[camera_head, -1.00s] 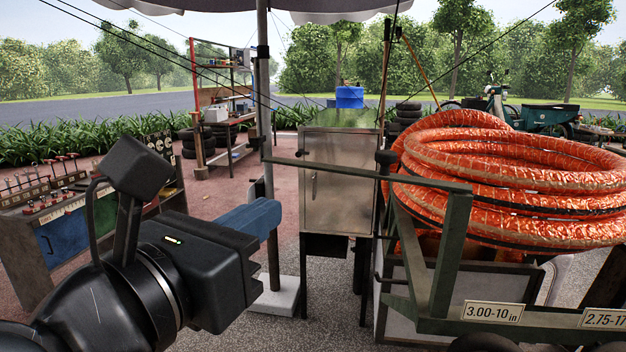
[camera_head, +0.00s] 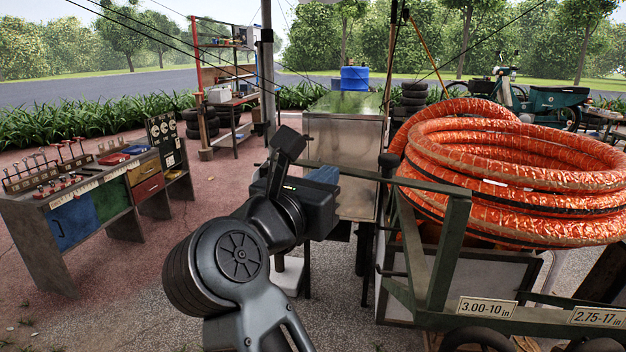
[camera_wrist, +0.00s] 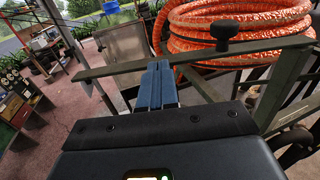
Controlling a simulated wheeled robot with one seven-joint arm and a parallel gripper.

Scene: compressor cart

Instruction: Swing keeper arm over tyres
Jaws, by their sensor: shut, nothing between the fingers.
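The keeper arm (camera_head: 425,183) is a flat dark green bar with a black knob (camera_head: 388,160). It runs left from an upright on the cart, in front of the orange-wrapped tyres (camera_head: 510,180), which are stacked on the cart. My gripper (camera_head: 325,174) has blue fingers pressed together, with nothing between them. In the head view it is at the left part of the bar, whose left end is partly hidden. In the wrist view the fingertips (camera_wrist: 158,68) overlap the bar (camera_wrist: 110,69), left of the knob (camera_wrist: 222,32). I cannot tell if they touch it.
A metal cabinet (camera_head: 345,135) stands behind the bar. The cart frame (camera_head: 445,250) with size plates (camera_head: 487,307) is at the right. A tool bench (camera_head: 85,195) is at the left, with open paving between it and my arm. A grey pole (camera_head: 267,70) rises behind my gripper.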

